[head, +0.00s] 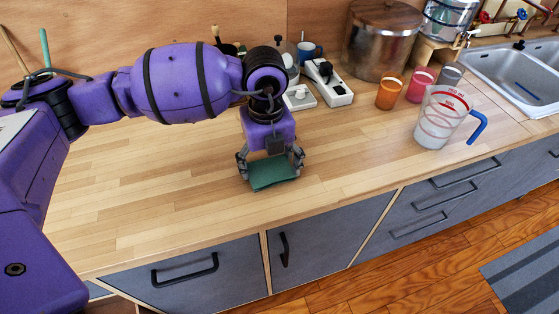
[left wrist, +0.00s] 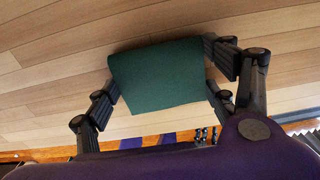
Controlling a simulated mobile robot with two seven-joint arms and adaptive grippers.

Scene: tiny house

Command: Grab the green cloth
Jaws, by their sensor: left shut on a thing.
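The green cloth (head: 273,174) is a flat rectangular piece at the wooden counter, below my left gripper (head: 271,168). My left gripper points down and its fingers are shut on the cloth, one at each side. In the left wrist view the cloth (left wrist: 158,76) spans the space between the fingertips of the left gripper (left wrist: 162,75). I cannot tell whether the cloth still touches the counter. My right gripper is not in view.
The wooden counter (head: 150,205) is clear around the cloth. A measuring jug (head: 437,125), an orange cup (head: 390,91), a pink cup (head: 420,85) and a large metal pot (head: 381,45) stand to the right. A white power strip (head: 328,84) lies behind the gripper. The sink (head: 515,72) is far right.

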